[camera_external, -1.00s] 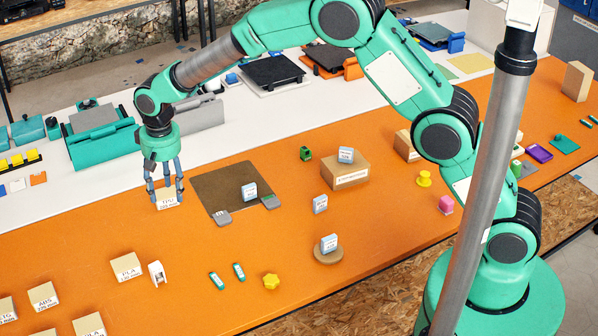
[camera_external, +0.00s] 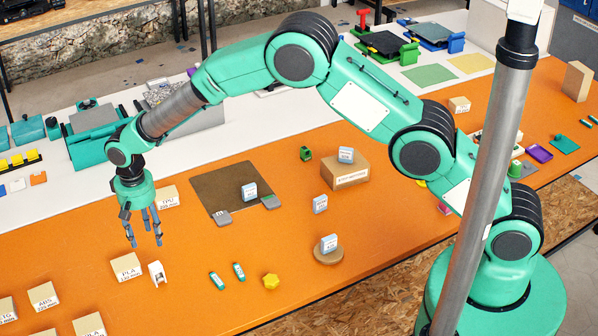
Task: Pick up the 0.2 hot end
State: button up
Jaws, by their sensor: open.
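Several small white-and-blue boxes could be the hot ends, but their labels are too small to tell which is the 0.2 one. One box (camera_external: 249,192) stands on the brown mat (camera_external: 215,186). A second box (camera_external: 320,204) stands on the bare orange table. A third box (camera_external: 329,243) stands on a round wooden disc (camera_external: 326,257). A fourth box (camera_external: 346,155) stands on a cardboard box (camera_external: 345,175). My gripper (camera_external: 145,238) is open and empty, fingers pointing down, left of all these boxes, above the table near the PLA box.
The PLA box (camera_external: 126,267) and a white bracket (camera_external: 157,273) are near my fingers. A TPU box (camera_external: 167,197) stands behind my gripper. The orange table between mat and sticks is clear.

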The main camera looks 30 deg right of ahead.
aim_at(155, 266)
jog(key=shift+f, duration=4.15)
jog(key=shift+f, duration=0.1)
jog(key=shift+s+f, duration=0.1)
jog(key=shift+f, duration=2.4)
grip_shut()
